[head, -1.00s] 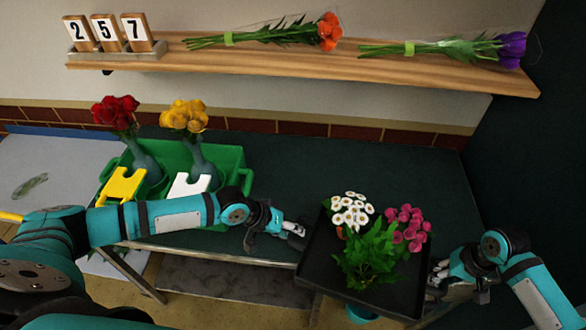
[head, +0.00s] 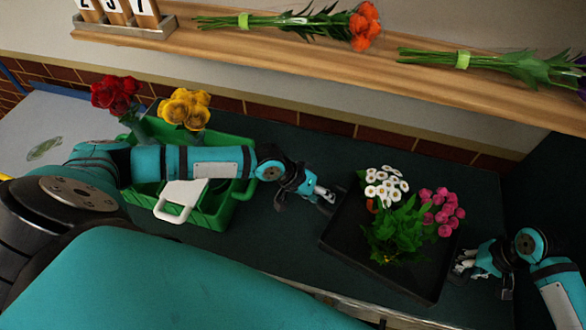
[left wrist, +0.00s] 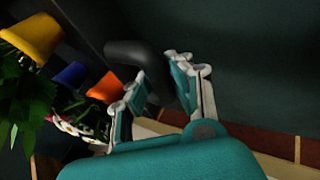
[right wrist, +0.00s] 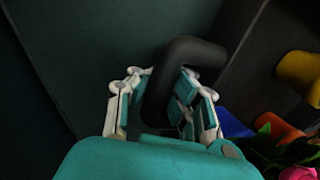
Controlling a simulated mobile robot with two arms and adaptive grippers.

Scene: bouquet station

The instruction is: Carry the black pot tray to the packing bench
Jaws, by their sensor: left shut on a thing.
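The black pot tray (head: 338,240) is at the right of the head view, above the dark bench top (head: 290,245). I cannot tell whether it touches the bench. It bears white daisies (head: 386,185), pink flowers (head: 441,212) and a green leafy plant (head: 397,238). Yellow (left wrist: 35,38), blue (left wrist: 72,74) and orange (left wrist: 106,87) pots show in the left wrist view. My left gripper (head: 328,195) is shut on the tray's left handle (left wrist: 130,52). My right gripper (head: 462,264) is on the right handle (right wrist: 190,52), which lies between its fingers and looks held.
A green crate (head: 215,215) with red (head: 116,95) and yellow flowers (head: 185,108) stands left of the tray, behind my left arm. A wooden shelf (head: 300,65) with wrapped bouquets (head: 300,20) runs along the wall. Bare bench top lies between crate and tray.

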